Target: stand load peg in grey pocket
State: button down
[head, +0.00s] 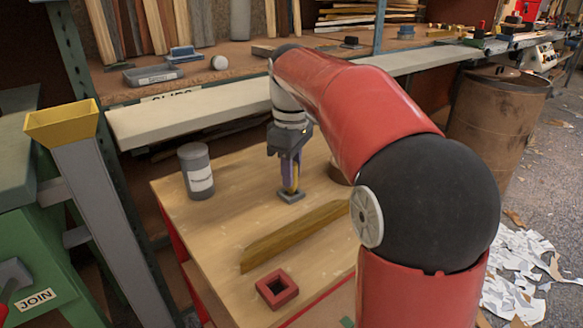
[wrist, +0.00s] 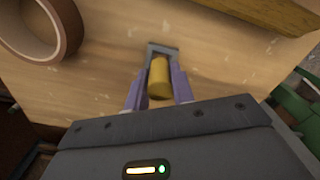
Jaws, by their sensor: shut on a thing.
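The yellow peg (wrist: 159,76) stands between the purple fingers of my gripper (head: 290,184), which is shut on it. The grey pocket (head: 291,197) is a small square holder on the wooden table, directly under the gripper. In the wrist view the grey pocket (wrist: 163,47) frames the peg's far end. In the head view the peg looks about upright, and its lower end is at the pocket's opening. I cannot tell how deep the peg sits in it. The fingers hide part of the peg.
A red square pocket (head: 277,290) lies at the table's near edge. A wooden mitre fence (head: 294,236) lies between the two pockets. A labelled grey can (head: 196,171) stands at left. A brown tape roll (wrist: 37,50) lies close to the gripper.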

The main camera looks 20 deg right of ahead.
jog(key=shift+f+p, duration=0.45)
jog(key=shift+f, duration=0.35)
dwell(2.3)
jog(key=c, duration=1.1)
grip_release()
